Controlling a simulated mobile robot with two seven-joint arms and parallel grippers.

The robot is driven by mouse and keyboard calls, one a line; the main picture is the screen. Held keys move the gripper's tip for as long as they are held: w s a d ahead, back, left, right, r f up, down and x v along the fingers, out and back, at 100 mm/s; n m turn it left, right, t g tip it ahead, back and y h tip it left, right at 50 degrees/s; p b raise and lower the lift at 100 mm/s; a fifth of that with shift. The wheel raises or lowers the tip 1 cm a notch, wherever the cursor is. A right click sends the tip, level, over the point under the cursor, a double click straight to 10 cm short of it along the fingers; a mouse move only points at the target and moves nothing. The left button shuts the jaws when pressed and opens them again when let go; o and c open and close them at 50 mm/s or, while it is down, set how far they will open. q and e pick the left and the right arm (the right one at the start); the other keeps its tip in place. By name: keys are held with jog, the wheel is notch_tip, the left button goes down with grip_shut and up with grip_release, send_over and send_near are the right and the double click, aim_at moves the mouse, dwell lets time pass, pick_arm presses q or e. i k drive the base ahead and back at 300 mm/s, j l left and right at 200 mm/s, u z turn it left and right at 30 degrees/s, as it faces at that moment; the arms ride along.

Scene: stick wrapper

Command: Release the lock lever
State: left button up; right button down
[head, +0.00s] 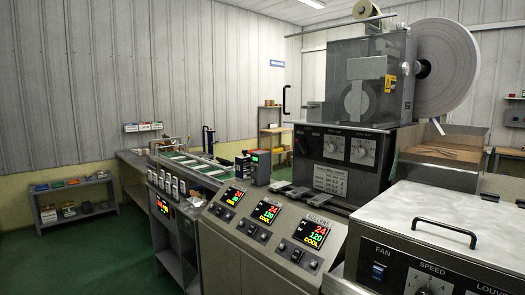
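A large grey stick wrapper machine (345,140) fills the right half of the head view. I cannot tell for sure which part is the lock lever. A black C-shaped handle (285,100) stands out from the left side of the upper housing. A yellow part (390,84) is on the right of that housing's front. A large white paper roll (447,66) is mounted at the upper right. Neither of my grippers is in view.
A sloped panel (265,230) with several red-and-green displays is in front. A metal box with a black handle (444,233) is at the lower right. A conveyor (190,165) runs at the left. A low shelf (72,200) stands by the wall, with green floor (95,255) clear before it.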

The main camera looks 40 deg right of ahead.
aim_at(306, 153)
jog(key=i+j+z, duration=0.1)
jog(key=i, duration=1.35)
jog(key=i+j+z, duration=0.15)
jog(key=i+z, duration=0.3)
jog(key=i+j+z, duration=0.4)
jog(key=i, duration=0.15)
jog(key=i+j+z, duration=0.55)
jog(key=z, duration=0.2)
jog(key=i+j+z, duration=0.2)
jog(key=j+z, duration=0.15)
jog(key=i+j+z, duration=0.1)
jog(key=j+z, duration=0.25)
jog(key=j, duration=0.15)
jog(key=i+j+z, duration=0.1)
jog(key=j+z, duration=0.15)
jog(key=j, duration=0.4)
